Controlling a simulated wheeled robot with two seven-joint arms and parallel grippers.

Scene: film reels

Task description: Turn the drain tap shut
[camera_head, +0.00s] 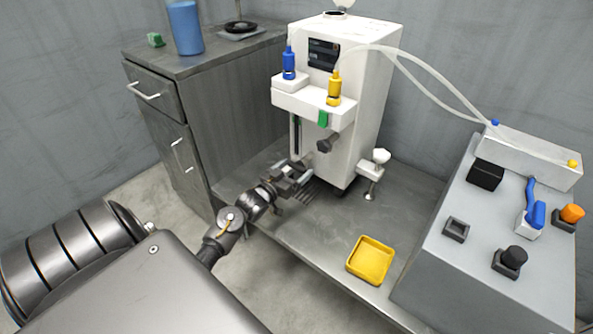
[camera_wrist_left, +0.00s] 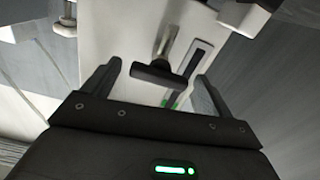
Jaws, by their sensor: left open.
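The white machine (camera_head: 366,95) stands on the grey bench top. A small tap with a white knob (camera_head: 381,156) and a metal spout sticks out low on its right side; it looks like the drain tap. A dark T-shaped handle (camera_head: 326,143) is on the machine's front; it also shows in the left wrist view (camera_wrist_left: 158,75), appearing between the fingers. My left gripper (camera_head: 303,180) is open and empty, low in front of the machine, left of the tap and below the dark handle, apart from both. The right gripper is not in view.
A yellow tray (camera_head: 371,261) lies near the bench's front edge. A grey control console (camera_head: 470,240) with buttons and a blue lever stands at right. A shelf on the machine holds a blue bottle (camera_head: 289,62) and a yellow bottle (camera_head: 334,88). Bench between tap and tray is clear.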

